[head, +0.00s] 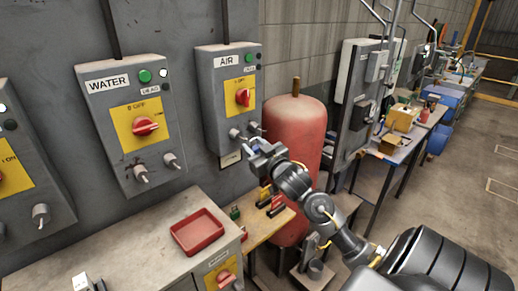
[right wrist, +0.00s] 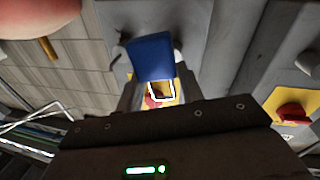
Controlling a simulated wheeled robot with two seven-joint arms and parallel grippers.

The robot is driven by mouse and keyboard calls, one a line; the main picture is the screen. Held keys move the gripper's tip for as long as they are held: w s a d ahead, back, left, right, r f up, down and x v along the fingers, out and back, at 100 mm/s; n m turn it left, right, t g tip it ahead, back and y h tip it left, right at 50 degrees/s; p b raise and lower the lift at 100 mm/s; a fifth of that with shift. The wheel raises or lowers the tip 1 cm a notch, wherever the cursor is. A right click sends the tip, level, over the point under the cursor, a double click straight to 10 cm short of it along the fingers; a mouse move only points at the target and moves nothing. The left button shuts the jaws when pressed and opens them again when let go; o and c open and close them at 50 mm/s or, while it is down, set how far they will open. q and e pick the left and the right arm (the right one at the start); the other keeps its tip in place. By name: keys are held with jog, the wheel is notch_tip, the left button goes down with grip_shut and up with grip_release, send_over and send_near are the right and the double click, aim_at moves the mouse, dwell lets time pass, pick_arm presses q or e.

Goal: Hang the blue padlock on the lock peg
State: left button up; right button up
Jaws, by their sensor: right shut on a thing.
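The blue padlock (right wrist: 151,58) is between the fingers of my right gripper (right wrist: 150,75) in the right wrist view. Its pale shackle (right wrist: 162,98) shows below the blue body, in front of a yellow plate and red knob. In the head view my right gripper (head: 257,149) is shut on the padlock just below the AIR box (head: 228,85). Two grey pegs stick out at the box's lower edge, a left one (head: 234,133) and a right one (head: 255,127) close to the gripper. Whether the shackle touches a peg cannot be told. My left gripper is not in view.
The WATER box (head: 118,95) with similar pegs is to the left. A red tray (head: 197,232) lies on the grey bench (head: 140,235). Small coloured padlocks (head: 270,205) are on a wooden shelf under my arm. A red tank (head: 296,125) stands close behind my right arm.

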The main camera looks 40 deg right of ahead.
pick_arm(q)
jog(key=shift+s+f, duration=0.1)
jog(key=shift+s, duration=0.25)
pick_arm(e)
jog(key=w, duration=0.4)
jog(key=shift+w+d+f, duration=0.1)
jog(key=shift+f, duration=0.1)
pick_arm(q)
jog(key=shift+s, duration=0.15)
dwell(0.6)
pick_arm(e)
jog(key=o, duration=0.9)
jog(key=shift+o, duration=0.9)
jog(key=shift+d, duration=0.15)
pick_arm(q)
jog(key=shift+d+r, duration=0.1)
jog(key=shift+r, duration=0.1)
pick_arm(e)
jog(key=shift+f, duration=0.1)
